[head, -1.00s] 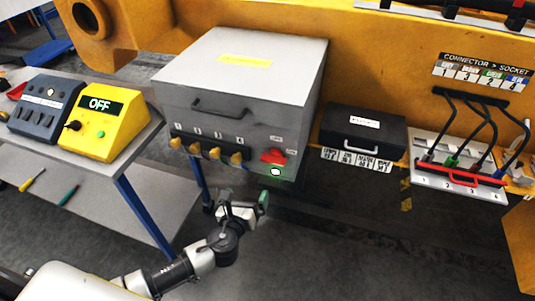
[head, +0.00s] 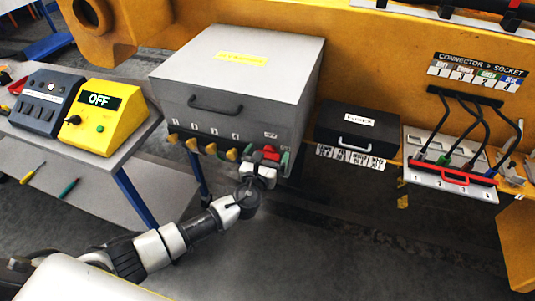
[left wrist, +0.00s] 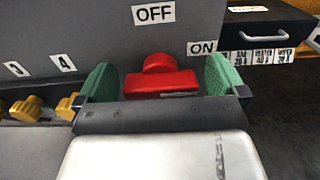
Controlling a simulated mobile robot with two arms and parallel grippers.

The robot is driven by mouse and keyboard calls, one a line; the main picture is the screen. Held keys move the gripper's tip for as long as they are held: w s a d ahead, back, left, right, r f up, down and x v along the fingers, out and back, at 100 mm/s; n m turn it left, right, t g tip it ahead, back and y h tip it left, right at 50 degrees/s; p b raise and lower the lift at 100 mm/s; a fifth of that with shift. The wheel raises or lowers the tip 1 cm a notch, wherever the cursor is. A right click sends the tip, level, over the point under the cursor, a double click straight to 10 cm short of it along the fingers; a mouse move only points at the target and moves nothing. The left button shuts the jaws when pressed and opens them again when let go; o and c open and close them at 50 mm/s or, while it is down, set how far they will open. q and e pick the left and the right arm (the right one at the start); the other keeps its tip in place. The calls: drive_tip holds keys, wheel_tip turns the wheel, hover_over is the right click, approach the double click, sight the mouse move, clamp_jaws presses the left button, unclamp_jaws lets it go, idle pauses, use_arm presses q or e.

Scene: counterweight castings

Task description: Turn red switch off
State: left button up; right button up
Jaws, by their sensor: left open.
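The red switch (head: 271,152) is on the front of the large grey box, near its lower right corner. It also shows in the left wrist view (left wrist: 163,82), with an OFF label (left wrist: 154,13) above it and an ON label (left wrist: 202,47) at its upper right. My left gripper (head: 267,159) is open at the switch. In the left wrist view its green fingertips (left wrist: 160,80) stand on either side of the red switch, with gaps visible. The lower part of the switch is hidden behind the gripper. My right gripper is not in view.
Several yellow knobs (head: 211,149) line the grey box (head: 240,75) left of the switch. A black case (head: 359,133) stands to its right. A yellow console (head: 104,118) reading OFF sits on the left table. The floor (head: 340,240) in front is clear.

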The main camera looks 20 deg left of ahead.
use_arm(q)
drive_tip(key=shift+c, duration=0.2)
drive_tip(key=c, duration=0.8)
drive_tip(key=shift+c, duration=0.2)
drive_tip(key=n+b, duration=0.2)
drive_tip(key=shift+f+n, duration=0.15)
drive_tip(key=shift+n, duration=0.25)
drive_tip(key=n+b, duration=0.1)
drive_tip(key=n, duration=0.1)
drive_tip(key=n+b, duration=0.2)
drive_tip(key=n, duration=0.1)
drive_tip(key=shift+a+f, duration=0.1)
drive_tip(key=shift+a, duration=0.1)
drive_tip(key=n+b, duration=0.2)
drive_tip(key=n, duration=0.3)
drive_tip(key=shift+a+n, duration=0.1)
drive_tip(key=shift+n, duration=0.3)
drive_tip(key=shift+f+n+b, duration=0.1)
drive_tip(key=shift+n+b, duration=0.55)
drive_tip(key=shift+n, duration=1.55)
